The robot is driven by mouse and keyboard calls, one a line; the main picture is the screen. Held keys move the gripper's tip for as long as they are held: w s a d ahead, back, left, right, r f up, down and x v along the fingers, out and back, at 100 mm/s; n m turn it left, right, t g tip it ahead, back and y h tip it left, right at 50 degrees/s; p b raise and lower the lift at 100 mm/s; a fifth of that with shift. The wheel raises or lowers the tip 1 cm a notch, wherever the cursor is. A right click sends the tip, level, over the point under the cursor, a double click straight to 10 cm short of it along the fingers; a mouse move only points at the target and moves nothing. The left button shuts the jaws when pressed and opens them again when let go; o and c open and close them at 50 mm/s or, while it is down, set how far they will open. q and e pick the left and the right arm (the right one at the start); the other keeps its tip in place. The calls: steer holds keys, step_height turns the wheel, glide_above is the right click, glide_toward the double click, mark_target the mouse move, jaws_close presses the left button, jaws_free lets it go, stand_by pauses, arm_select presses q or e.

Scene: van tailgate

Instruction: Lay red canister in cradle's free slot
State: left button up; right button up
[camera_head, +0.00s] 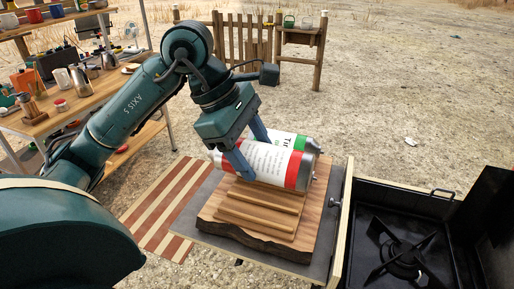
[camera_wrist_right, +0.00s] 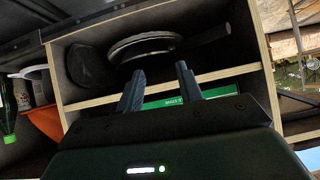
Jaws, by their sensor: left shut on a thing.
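The red canister (camera_head: 268,166), white-labelled with a red band and a grey metal end, lies on its side above the back of the wooden cradle (camera_head: 262,207). My left gripper (camera_head: 252,160) is shut on it from above, with one finger down its near side. A green-banded canister (camera_head: 300,143) lies just behind it, partly hidden. Bare wooden rails show at the front of the cradle. I cannot tell whether the red canister touches the cradle. My right gripper (camera_wrist_right: 160,68) is open and empty in the right wrist view.
The cradle's board lies on a grey surface (camera_head: 210,200) next to a striped mat (camera_head: 165,205). A black stove (camera_head: 405,255) is at the right. A cluttered wooden table (camera_head: 85,95) stands at the left. The right wrist view shows a shelf with a pan (camera_wrist_right: 145,45) and a green box (camera_wrist_right: 205,94).

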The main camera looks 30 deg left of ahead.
arm_select(q)
steer(key=shift+f+b, duration=0.75)
steer(key=shift+f, duration=0.4)
steer(key=shift+f+b, duration=0.75)
steer(key=shift+f, duration=0.25)
steer(key=shift+f+b, duration=0.55)
steer(key=shift+f, duration=0.2)
steer(key=shift+f+b, duration=0.5)
steer(key=shift+f, duration=0.25)
steer(key=shift+f+b, duration=0.35)
steer(key=shift+f, duration=0.15)
steer(key=shift+f+b, duration=0.7)
steer(key=shift+b, duration=0.1)
arm_select(e)
steer(key=shift+w+a+f+t+y, duration=0.25)
steer(key=shift+a+f+t+y, duration=0.1)
steer(key=shift+a+f, duration=0.2)
steer(key=shift+w+a+f+t+y, duration=0.25)
steer(key=shift+a+f+y, duration=0.1)
steer(key=shift+a+f, duration=0.2)
steer(key=shift+w+r, duration=0.15)
steer(key=shift+r, duration=0.05)
arm_select(q)
steer(key=o, duration=1.4)
steer(key=shift+c, duration=0.2)
